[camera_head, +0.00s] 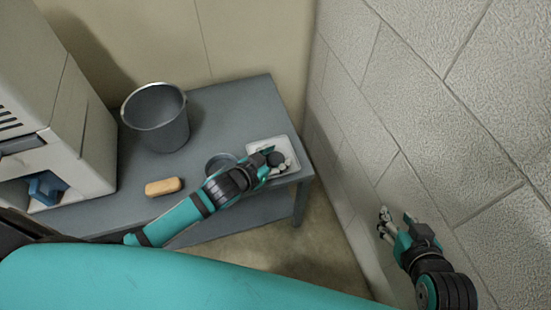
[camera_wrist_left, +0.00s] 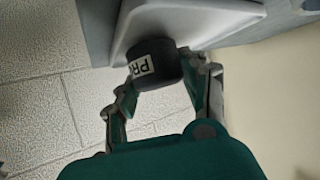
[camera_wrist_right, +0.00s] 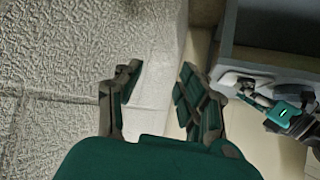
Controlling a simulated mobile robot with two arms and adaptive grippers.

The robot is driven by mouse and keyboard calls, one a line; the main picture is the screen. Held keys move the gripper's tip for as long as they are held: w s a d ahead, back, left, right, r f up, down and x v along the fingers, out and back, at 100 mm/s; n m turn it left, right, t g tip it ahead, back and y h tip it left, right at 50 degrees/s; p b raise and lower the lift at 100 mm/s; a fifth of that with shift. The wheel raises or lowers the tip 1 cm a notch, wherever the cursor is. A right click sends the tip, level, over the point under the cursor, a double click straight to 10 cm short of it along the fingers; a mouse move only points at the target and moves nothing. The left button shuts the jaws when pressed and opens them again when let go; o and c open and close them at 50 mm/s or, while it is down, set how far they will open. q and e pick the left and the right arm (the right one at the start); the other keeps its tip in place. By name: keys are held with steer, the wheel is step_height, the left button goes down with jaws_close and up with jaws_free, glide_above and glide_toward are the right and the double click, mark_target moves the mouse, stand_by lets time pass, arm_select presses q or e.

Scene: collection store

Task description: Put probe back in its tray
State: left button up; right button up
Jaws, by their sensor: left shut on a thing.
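The probe (camera_wrist_left: 153,66) is a short black cylinder with a white label whose visible letters begin "PR". My left gripper (camera_head: 267,161) is shut on it, and its fingers show on either side of it in the left wrist view. The probe also shows in the head view (camera_head: 276,158), at or just over the white tray (camera_head: 290,146). The tray's pale side shows close behind the probe in the left wrist view (camera_wrist_left: 200,20); I cannot tell whether they touch. My right gripper (camera_head: 396,217) is open and empty near the block wall; its spread fingers show in the right wrist view (camera_wrist_right: 158,75).
The grey table (camera_head: 235,106) holds a dark grey bucket (camera_head: 158,120), an orange-tan block (camera_head: 163,187) and a grey round dish (camera_head: 219,161) beside my left gripper. A large beige machine (camera_head: 75,140) stands at the left. The block wall (camera_head: 400,110) rises close on the right.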

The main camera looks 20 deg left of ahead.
arm_select(q)
steer(key=shift+f, duration=0.1)
steer(key=o, duration=1.3)
